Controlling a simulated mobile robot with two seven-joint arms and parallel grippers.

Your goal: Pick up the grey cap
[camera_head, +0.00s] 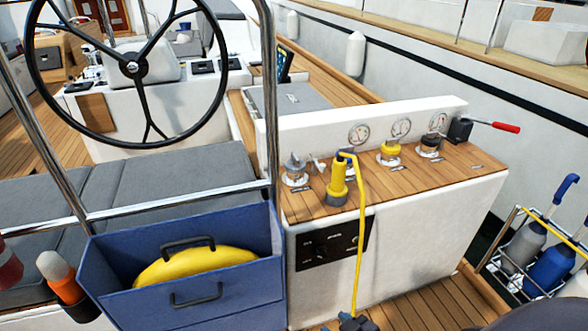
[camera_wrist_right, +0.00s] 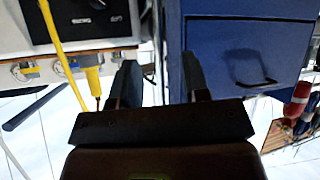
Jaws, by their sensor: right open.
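The grey cap (camera_head: 295,162) sits on the inlet at the left end of the wooden console top (camera_head: 400,180) in the head view. I cannot make it out in the wrist view. My right gripper (camera_wrist_right: 160,75) shows in the right wrist view with its two dark fingers apart and nothing between them. It is apart from the grey cap. A dark shape at the bottom edge of the head view may be part of it, but I cannot tell. My left gripper is not in view.
Beside the grey cap stands a yellow plug (camera_head: 337,185) with a hanging yellow cable (camera_head: 360,240). A yellow cap (camera_head: 390,150) and a dark cap (camera_head: 430,143) are farther right. A blue box (camera_head: 190,300) and a steel rail (camera_head: 270,90) stand left of the console.

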